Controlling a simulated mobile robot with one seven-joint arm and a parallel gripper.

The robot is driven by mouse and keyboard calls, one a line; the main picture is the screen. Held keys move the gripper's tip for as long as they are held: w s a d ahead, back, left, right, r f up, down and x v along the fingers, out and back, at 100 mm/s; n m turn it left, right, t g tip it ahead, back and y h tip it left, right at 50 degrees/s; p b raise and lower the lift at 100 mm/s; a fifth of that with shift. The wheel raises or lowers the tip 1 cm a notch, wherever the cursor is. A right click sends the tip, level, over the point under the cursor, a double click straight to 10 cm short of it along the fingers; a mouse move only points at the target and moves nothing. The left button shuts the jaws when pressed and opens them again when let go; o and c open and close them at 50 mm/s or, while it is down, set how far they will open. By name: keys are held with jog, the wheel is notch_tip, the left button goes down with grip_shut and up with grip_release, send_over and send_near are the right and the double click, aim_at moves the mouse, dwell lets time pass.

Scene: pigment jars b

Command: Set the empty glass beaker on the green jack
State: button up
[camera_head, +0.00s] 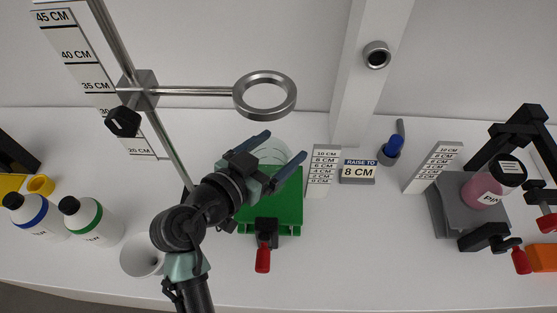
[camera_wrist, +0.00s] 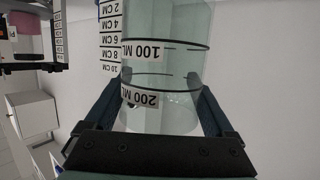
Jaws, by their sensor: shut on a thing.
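The clear glass beaker (camera_head: 274,151) is between my gripper's fingers, partly hidden by my arm in the head view. In the wrist view the beaker (camera_wrist: 165,22) fills the middle, with 100 ML and 200 ML marks and nothing visible inside. My gripper (camera_head: 286,146) is shut on its sides; the fingers also show in the wrist view (camera_wrist: 163,88). The green jack (camera_head: 285,212), with a black and red knob at its front, appears below and behind my gripper. I cannot tell whether the beaker touches the jack.
A metal ring (camera_head: 265,96) on a stand rod reaches over behind my gripper. A height scale (camera_head: 322,171) and an "8 CM" sign (camera_head: 358,171) stand right of the jack. A grey jack (camera_head: 476,222) bears a pink jar (camera_head: 482,190).

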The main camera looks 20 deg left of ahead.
aim_at(279, 161)
jog(key=shift+w+f, duration=0.1)
jog(key=shift+f, duration=2)
jog(key=shift+f, duration=0.2)
jog(key=o, duration=1.3)
jog(key=shift+r, duration=0.1)
jog(key=shift+r+p, duration=0.25)
jog(key=shift+p, duration=0.05)
jog(key=b+v, duration=0.2)
jog(key=v, duration=1)
jog(key=shift+d+f, duration=0.1)
jog(key=shift+f, duration=0.05)
